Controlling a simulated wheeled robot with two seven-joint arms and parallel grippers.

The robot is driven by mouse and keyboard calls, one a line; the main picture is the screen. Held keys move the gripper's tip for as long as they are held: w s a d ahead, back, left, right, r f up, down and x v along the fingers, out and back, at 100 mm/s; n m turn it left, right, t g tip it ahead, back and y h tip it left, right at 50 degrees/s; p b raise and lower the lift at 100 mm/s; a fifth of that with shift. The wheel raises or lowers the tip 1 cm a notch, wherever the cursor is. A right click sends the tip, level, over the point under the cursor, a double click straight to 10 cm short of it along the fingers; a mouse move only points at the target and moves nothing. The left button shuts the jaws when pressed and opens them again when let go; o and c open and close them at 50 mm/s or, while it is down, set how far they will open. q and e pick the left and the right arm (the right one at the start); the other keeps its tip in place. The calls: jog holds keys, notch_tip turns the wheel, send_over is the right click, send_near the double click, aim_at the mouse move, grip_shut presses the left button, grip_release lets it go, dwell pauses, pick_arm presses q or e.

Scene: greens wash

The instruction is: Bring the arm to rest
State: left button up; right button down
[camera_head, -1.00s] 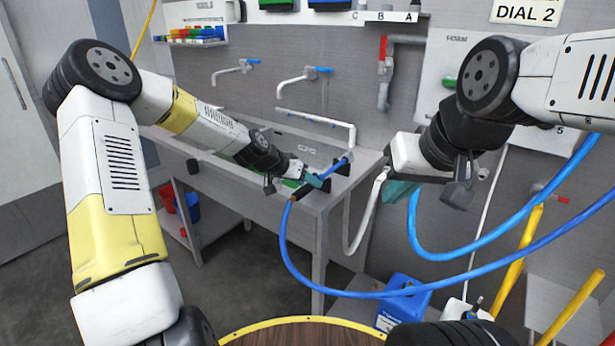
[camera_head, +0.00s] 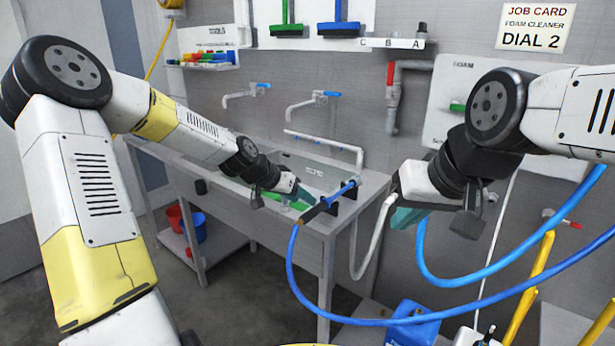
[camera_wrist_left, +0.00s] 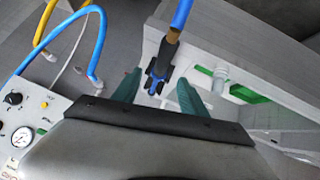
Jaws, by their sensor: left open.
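My left gripper (camera_head: 303,195), with teal fingers, is over the front right part of the sink, beside a blue wand on a hose (camera_head: 329,201). In the left wrist view its fingers (camera_wrist_left: 158,92) are apart, and the wand (camera_wrist_left: 181,14) with its black clip shows between and beyond them. I see no grip on it. The wand lies at the sink's right edge. My right gripper (camera_head: 406,217), also teal-fingered, hangs to the right of the sink beside a white pipe. Its finger gap is not clear.
The steel sink bench (camera_head: 312,222) stands against the wall, with taps (camera_head: 305,103) above. Blue hose (camera_head: 460,283) loops in front at the right. A blue container (camera_head: 412,325) and yellow poles (camera_head: 527,290) stand at lower right. Red and blue buckets (camera_head: 196,228) sit below the bench.

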pick_arm(q)
jog(key=s+a+r+n+y, duration=0.1)
jog(key=s+r, duration=0.4)
jog(key=s, duration=0.5)
jog(key=s+a+r+n+y, duration=0.2)
jog(key=s+a+r, duration=0.3)
jog(key=s, duration=0.6)
jog(key=s+a+r+n+y, duration=0.1)
jog(key=s+r, duration=0.4)
jog(key=s, duration=0.5)
jog(key=shift+s+a+n, duration=0.2)
jog(key=shift+a+n, duration=0.6)
jog(key=shift+a, duration=0.45)
